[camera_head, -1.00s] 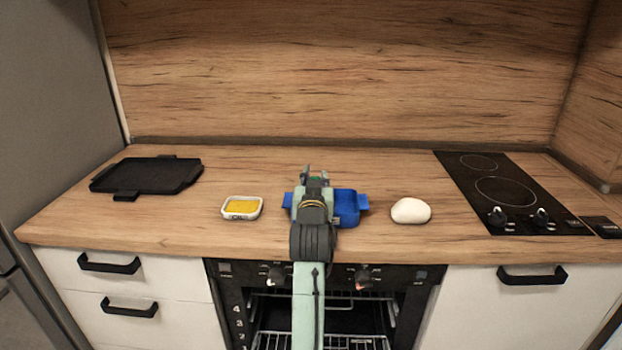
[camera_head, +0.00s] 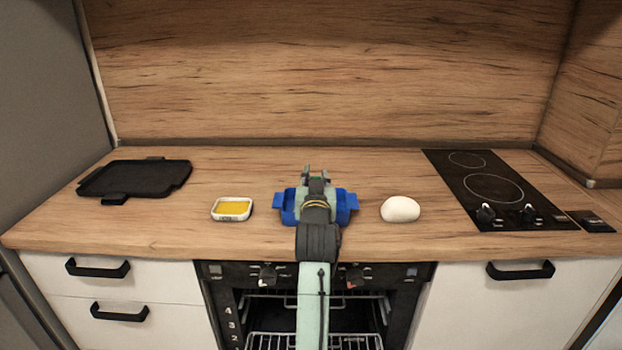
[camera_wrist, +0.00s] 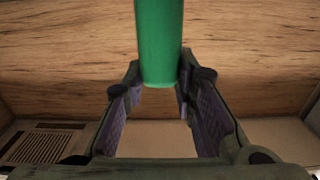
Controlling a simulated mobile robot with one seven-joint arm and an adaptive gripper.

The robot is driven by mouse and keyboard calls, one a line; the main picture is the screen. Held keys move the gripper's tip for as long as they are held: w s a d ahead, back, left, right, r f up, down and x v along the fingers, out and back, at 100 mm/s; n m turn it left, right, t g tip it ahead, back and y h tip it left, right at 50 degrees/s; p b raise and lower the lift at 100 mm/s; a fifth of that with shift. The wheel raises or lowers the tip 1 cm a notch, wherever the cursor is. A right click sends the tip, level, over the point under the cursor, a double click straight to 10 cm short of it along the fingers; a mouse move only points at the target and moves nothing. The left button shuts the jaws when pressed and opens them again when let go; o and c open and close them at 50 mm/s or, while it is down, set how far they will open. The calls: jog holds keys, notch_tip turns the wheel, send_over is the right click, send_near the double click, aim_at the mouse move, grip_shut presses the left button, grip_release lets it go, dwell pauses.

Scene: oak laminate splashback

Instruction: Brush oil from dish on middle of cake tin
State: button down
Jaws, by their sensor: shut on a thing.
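A blue cake tin (camera_head: 347,206) with side handles stands on the counter, its middle hidden by my arm. A small white dish (camera_head: 232,216) of yellow oil (camera_head: 233,207) stands to its left. My gripper (camera_head: 315,173) is over the middle of the tin as seen from my head camera; its height above it is hard to tell. In the wrist view, a green cylindrical handle (camera_wrist: 159,45), apparently the brush's, is between the fingers (camera_wrist: 160,95). My gripper is shut on it. The brush's bristles are hidden in both views.
A white rounded lump (camera_head: 400,209) lies right of the tin. A black tray (camera_head: 135,179) lies at the far left, and a black hob (camera_head: 490,188) is at the right. The wooden counter (camera_head: 250,172) behind the dish is clear. An oven (camera_head: 225,290) is below the counter's front edge.

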jog(key=shift+d+f, duration=0.1)
jog(key=shift+d, duration=0.1)
jog(key=shift+d, duration=0.8)
jog(key=shift+d, duration=0.1)
jog(key=shift+d, duration=0.85)
jog(key=shift+d, duration=0.15)
jog(key=shift+d, duration=0.85)
jog(key=shift+w, duration=0.2)
jog(key=shift+w, duration=0.35)
